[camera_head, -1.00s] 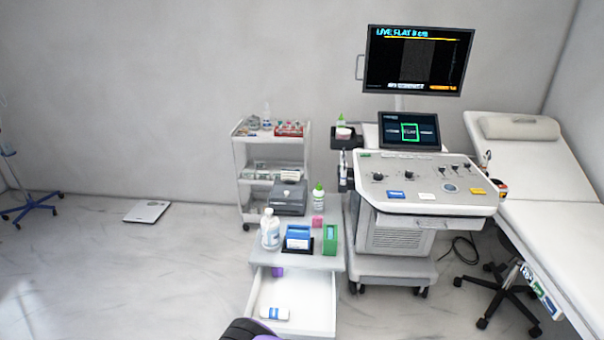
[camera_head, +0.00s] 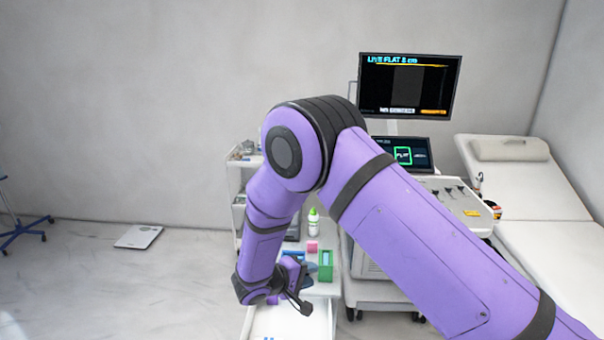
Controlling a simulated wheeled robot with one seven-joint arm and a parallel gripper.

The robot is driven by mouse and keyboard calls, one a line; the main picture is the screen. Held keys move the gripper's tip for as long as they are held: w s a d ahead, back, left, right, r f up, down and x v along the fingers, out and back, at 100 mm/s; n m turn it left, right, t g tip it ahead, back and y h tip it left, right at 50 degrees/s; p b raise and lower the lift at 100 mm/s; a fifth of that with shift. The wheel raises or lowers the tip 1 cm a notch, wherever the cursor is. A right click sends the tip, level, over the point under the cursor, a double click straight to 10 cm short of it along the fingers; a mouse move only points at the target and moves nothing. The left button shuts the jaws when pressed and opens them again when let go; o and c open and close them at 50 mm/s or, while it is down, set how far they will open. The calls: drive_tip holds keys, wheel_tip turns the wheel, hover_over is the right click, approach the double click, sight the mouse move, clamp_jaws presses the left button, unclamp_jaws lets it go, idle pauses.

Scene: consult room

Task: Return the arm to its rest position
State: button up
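My purple arm (camera_head: 390,220) reaches in from the lower right, rises to a bent elbow (camera_head: 295,145) at mid-picture and comes down to the wrist. My gripper (camera_head: 303,303) is at the lower end, above the open drawer (camera_head: 290,325) of the small white cabinet. It is small and dark in the picture, and its finger gap is not clear. I see nothing held in it. The arm hides much of the cart, the cabinet top and the ultrasound machine.
A green-capped bottle (camera_head: 313,222), a pink block (camera_head: 312,247) and a green box (camera_head: 326,266) stand on the cabinet top beside the gripper. The ultrasound machine (camera_head: 375,265) and exam bed (camera_head: 550,250) are to the right. The floor at left is open, with a scale (camera_head: 138,237).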

drive_tip(key=s+d+r+m+g+y, duration=0.2)
drive_tip(key=s+d+r+m+g, duration=0.15)
drive_tip(key=d+r, duration=0.85)
drive_tip(key=s+d+r+m+g+y, duration=0.25)
drive_tip(key=s+d+r, duration=0.4)
drive_tip(key=r, duration=0.95)
drive_tip(key=s+d+r+m+t+y, duration=0.1)
drive_tip(key=s+d+r+y, duration=0.2)
drive_tip(key=s, duration=0.7)
drive_tip(key=s+d+r+m+t+y, duration=0.1)
drive_tip(key=s+d+r+t+y, duration=0.1)
drive_tip(key=s+d+r, duration=0.5)
drive_tip(key=s+y, duration=0.1)
drive_tip(key=s, duration=0.3)
drive_tip(key=shift+d+r, duration=0.15)
drive_tip(key=shift+r, duration=0.1)
